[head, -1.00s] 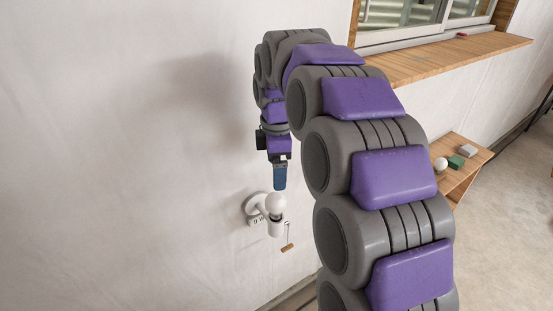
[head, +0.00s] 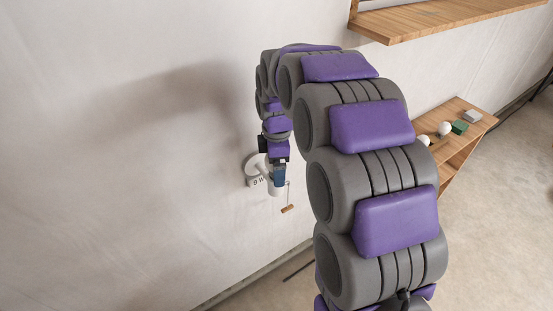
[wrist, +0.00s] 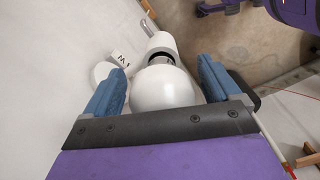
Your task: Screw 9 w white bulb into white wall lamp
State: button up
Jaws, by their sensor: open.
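A round white bulb (wrist: 165,88) sits at the mouth of the white cylindrical socket of the wall lamp (wrist: 161,42) in the wrist view. A dark ring shows between bulb and socket; I cannot tell how deep the bulb is seated. My gripper (wrist: 160,68) is open, one blue finger on each side of the bulb. Whether the fingers touch it is unclear. In the head view my gripper (head: 279,176) hides the bulb and most of the socket. The lamp's round wall plate (head: 254,163) shows behind it. A label with a "W" (wrist: 122,59) is beside the socket.
A pull cord with a wooden handle (head: 288,209) hangs beside the lamp. A low wooden shelf (head: 480,122) at right holds white round bulbs (head: 444,128), a green box (head: 459,127) and a grey block (head: 472,115). A wooden sill (head: 440,18) juts out above.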

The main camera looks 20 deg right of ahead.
jog(key=c, duration=1.1)
jog(key=o, duration=1.1)
jog(key=shift+r+p, duration=1.2)
jog(key=shift+r, duration=0.55)
